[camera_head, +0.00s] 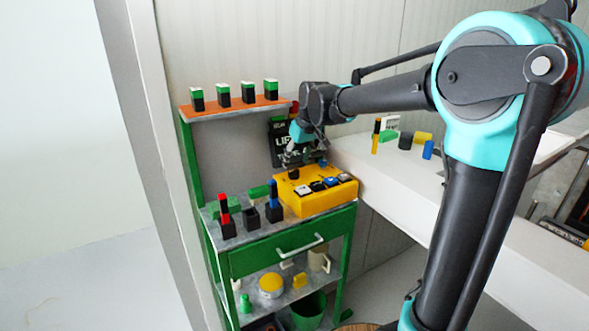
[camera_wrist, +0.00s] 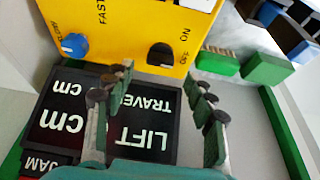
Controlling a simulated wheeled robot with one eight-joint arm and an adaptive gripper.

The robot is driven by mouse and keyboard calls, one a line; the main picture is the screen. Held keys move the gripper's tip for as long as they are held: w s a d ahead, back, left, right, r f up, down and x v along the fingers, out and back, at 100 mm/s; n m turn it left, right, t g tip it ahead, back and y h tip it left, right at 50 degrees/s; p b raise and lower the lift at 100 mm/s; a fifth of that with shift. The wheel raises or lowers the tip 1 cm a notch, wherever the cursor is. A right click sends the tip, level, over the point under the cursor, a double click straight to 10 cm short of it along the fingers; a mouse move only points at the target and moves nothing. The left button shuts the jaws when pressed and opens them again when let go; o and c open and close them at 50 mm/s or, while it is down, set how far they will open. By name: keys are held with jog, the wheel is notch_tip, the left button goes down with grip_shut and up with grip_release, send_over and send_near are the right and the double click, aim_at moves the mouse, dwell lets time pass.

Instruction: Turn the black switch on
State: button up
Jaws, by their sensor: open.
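The black switch (camera_wrist: 160,55) is a rounded black knob on the yellow control box (camera_wrist: 130,20) in the wrist view, beside ON and OFF lettering that appears upside down. In the head view the box (camera_head: 318,205) stands on the green cart, and the black switch (camera_head: 294,174) shows near its far left corner. My gripper (camera_wrist: 158,77) is open and empty, its two fingers on either side of the switch in the picture and apart from it. In the head view my gripper (camera_head: 297,157) is just above the box's back edge.
A blue knob (camera_wrist: 74,44) is on the same panel. A black LIFT TRAVEL display (camera_wrist: 105,130) lies behind the box. Green blocks (camera_wrist: 265,72) are beside it. The green cart (camera_head: 282,247) also carries several coloured blocks; a white counter (camera_head: 395,190) adjoins it at right.

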aim_at(294, 171)
jog(key=shift+x, duration=2.1)
jog(key=c, duration=1.2)
jog(key=shift+o, duration=0.2)
jog(key=shift+n, duration=0.3)
jog(key=n+g, duration=0.1)
jog(key=n, duration=0.1)
jog(key=n+y, duration=0.1)
jog(key=n, duration=0.2)
jog(key=shift+w+d+n+g+y, duration=0.15)
jog(key=shift+n+g+y, duration=0.15)
jog(key=shift+g, duration=0.1)
jog(key=n+g, duration=0.2)
jog(key=n, duration=0.3)
jog(key=shift+w+n, duration=0.1)
jog(key=shift+n, duration=0.2)
